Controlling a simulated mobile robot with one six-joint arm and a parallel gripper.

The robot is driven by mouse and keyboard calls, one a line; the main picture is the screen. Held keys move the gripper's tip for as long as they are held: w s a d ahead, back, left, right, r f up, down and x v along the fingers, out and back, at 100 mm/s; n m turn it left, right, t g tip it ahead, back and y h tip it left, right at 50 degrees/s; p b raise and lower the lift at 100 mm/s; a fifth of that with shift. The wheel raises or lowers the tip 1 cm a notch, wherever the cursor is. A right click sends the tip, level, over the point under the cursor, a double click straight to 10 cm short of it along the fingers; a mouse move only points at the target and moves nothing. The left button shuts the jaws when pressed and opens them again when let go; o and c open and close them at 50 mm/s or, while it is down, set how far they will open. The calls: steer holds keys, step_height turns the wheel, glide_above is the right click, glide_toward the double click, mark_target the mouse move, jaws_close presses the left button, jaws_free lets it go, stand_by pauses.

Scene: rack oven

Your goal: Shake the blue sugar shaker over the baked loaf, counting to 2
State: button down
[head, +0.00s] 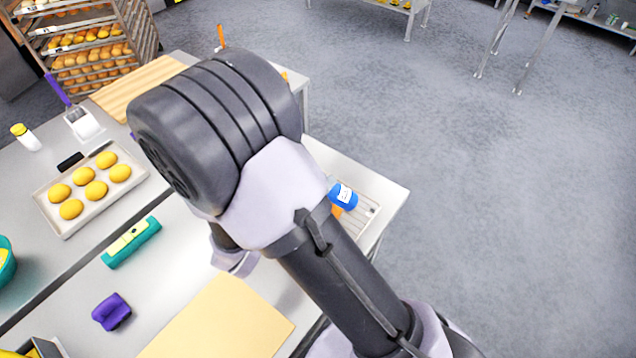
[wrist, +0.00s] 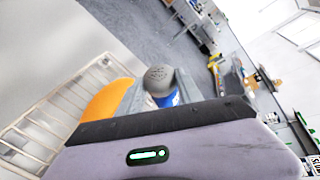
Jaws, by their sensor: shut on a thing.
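The blue sugar shaker (head: 344,196) shows a white label in the head view, at the right edge of my arm. In the wrist view the shaker (wrist: 162,98) has a grey perforated cap and sits between the fingers of my gripper (wrist: 158,96), which is shut on it. The orange-brown baked loaf (wrist: 108,98) lies on the wire rack (wrist: 55,108), beside the shaker in the wrist view. In the head view only a bit of the loaf (head: 337,211) shows below the shaker. My arm hides my gripper there; I cannot tell the shaker's exact tilt.
A tray (head: 66,232) of yellow buns, a teal-and-yellow tool (head: 131,242), a purple object (head: 111,312) and a beige board (head: 215,325) lie on the steel tables. A yellow-capped shaker (head: 26,138) stands far left. A bun rack (head: 140,35) is behind.

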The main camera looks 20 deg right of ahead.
steer(key=shift+f+n+h+p, duration=0.45)
steer(key=shift+n+h+p, duration=0.05)
steer(key=shift+p, duration=0.1)
steer(key=shift+w+a+f+n+h, duration=0.1)
steer(key=shift+f+n+h, duration=0.2)
steer(key=shift+f+n, duration=0.25)
